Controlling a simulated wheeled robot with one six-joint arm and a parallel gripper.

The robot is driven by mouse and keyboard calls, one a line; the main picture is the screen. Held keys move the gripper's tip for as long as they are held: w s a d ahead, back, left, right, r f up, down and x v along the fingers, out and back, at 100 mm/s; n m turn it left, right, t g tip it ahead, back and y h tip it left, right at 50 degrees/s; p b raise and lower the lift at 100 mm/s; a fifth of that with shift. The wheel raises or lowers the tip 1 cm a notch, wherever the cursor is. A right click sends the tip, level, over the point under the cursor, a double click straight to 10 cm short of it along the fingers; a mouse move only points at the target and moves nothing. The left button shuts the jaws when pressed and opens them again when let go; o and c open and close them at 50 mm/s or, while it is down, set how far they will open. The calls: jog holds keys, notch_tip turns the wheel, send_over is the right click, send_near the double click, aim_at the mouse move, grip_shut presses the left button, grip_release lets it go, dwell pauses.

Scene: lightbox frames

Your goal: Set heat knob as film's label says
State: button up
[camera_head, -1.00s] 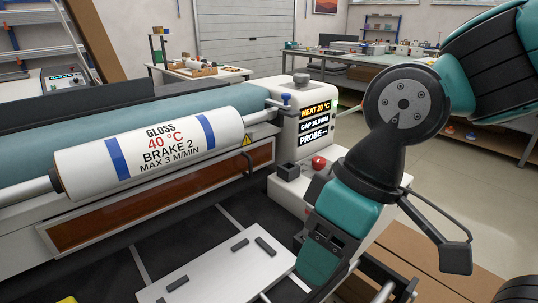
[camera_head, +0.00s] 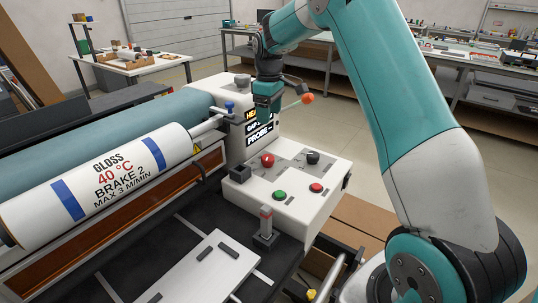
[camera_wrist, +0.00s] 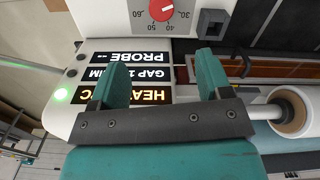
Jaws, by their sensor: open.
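The white film roll (camera_head: 110,185) has blue bands and a label reading GLOSS, 40 °C, BRAKE 2, MAX 3 M/MIN. The red heat knob (camera_head: 267,160) sits on the white control box. In the wrist view the heat knob (camera_wrist: 161,9) is cut by the top edge, with scale numbers around it; its setting is unclear. My gripper (camera_head: 264,117) is above the box, near its display (camera_head: 259,130). In the wrist view my gripper (camera_wrist: 160,82) is open, its teal fingers apart and empty, with the HEAT line partly covered between and below them.
A black knob (camera_head: 312,157), a green button (camera_head: 279,195) and another red button (camera_head: 316,188) share the box top. A dark block (camera_head: 240,174) stands left of the heat knob. An orange-tipped rod (camera_head: 307,98) shows beside my gripper.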

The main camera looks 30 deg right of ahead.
aim_at(268, 157)
notch_tip(268, 157, down, 17)
jog(key=p, duration=0.3)
jog(key=shift+a+r+p, duration=0.1)
jog(key=shift+r+p, duration=0.1)
jog(key=shift+p, duration=0.1)
jog(key=c, duration=0.9)
